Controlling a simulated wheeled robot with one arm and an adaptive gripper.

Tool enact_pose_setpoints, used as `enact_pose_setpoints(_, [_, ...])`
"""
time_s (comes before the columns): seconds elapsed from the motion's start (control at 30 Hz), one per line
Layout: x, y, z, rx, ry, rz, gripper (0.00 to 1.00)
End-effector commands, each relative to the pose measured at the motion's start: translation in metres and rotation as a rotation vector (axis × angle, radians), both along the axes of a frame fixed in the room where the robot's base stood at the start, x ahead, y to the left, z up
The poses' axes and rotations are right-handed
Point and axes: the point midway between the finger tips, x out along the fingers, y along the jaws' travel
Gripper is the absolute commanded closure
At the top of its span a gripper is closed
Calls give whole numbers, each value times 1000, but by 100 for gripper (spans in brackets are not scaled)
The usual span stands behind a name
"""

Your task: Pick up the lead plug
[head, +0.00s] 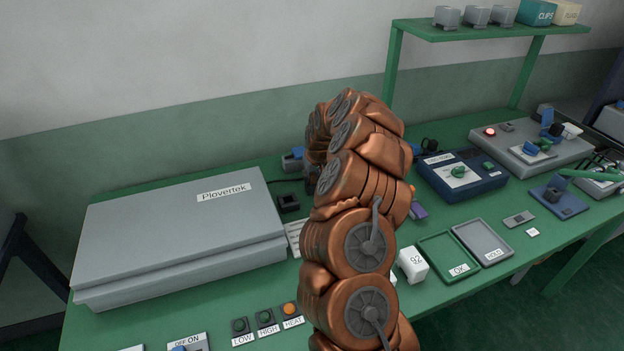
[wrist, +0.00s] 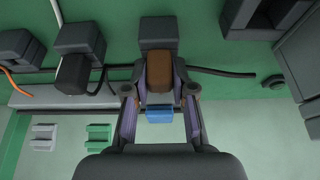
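In the wrist view my gripper (wrist: 160,88) has its two fingers on either side of a small block with a brown face (wrist: 159,70), which may be the lead plug. The fingertips lie close along its sides; I cannot tell whether they press on it. A dark grey socket block (wrist: 158,32) sits directly beyond it, and a black cable (wrist: 222,71) runs off to the right. A blue piece (wrist: 159,113) shows between the finger bases. In the head view my copper-coloured arm hides most of the gripper and what is at it.
Other dark blocks (wrist: 80,70) with cables stand to the left in the wrist view. In the head view a large grey Plovertek case (head: 180,230) fills the bench's left, and a blue instrument box (head: 462,175) and green tray (head: 450,258) stand right of my arm.

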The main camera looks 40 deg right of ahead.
Motion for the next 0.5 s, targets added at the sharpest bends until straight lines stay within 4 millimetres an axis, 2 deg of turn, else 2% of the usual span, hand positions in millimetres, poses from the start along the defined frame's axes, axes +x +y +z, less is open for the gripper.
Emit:
enact_pose_setpoints(0.03, [0,0,0,0,0,0,84])
enact_pose_setpoints(0.17, [0,0,0,0,0,0,97])
enact_pose_setpoints(0.5, [0,0,3,0,0,0,97])
